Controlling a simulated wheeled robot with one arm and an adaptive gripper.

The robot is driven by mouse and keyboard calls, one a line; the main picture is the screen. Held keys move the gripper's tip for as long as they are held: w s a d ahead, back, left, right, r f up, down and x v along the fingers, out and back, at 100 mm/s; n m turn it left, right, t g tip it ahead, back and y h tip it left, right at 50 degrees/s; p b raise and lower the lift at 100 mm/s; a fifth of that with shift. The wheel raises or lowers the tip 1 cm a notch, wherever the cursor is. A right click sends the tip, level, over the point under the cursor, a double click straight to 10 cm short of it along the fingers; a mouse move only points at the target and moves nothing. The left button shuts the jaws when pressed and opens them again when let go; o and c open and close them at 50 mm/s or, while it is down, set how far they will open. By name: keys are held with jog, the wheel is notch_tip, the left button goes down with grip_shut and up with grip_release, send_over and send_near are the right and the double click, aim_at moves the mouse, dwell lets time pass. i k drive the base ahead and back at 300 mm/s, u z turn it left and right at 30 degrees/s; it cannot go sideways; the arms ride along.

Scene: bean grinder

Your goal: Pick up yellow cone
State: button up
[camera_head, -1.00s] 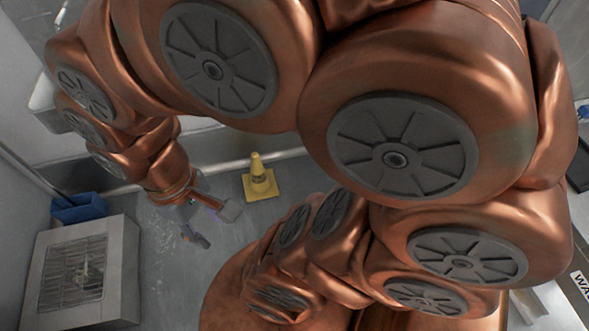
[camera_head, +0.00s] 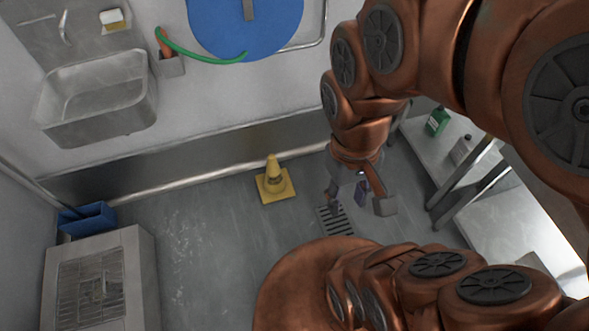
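The yellow cone (camera_head: 274,181) stands upright on the grey floor near the back wall, on its square yellow base. Nothing hides it. My gripper (camera_head: 360,208) hangs at the end of the copper arm, to the right of the cone and apart from it. Its two fingers are spread, with a gap between them, and I see nothing held. It shows in front of the floor drain grate in the picture.
A metal sink (camera_head: 98,103) is on the wall at upper left, and a blue hose reel (camera_head: 225,25) with a green hose is at the top. A grey vented box (camera_head: 100,281) and a blue bin (camera_head: 87,218) stand at left. Steel shelving (camera_head: 448,150) is at right. Floor left of the cone is clear.

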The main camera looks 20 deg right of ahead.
aim_at(274, 185)
jog(key=z, duration=0.15)
jog(key=k, duration=0.45)
jog(key=u, duration=1.1)
jog(key=i, duration=1.35)
jog(key=z, duration=0.85)
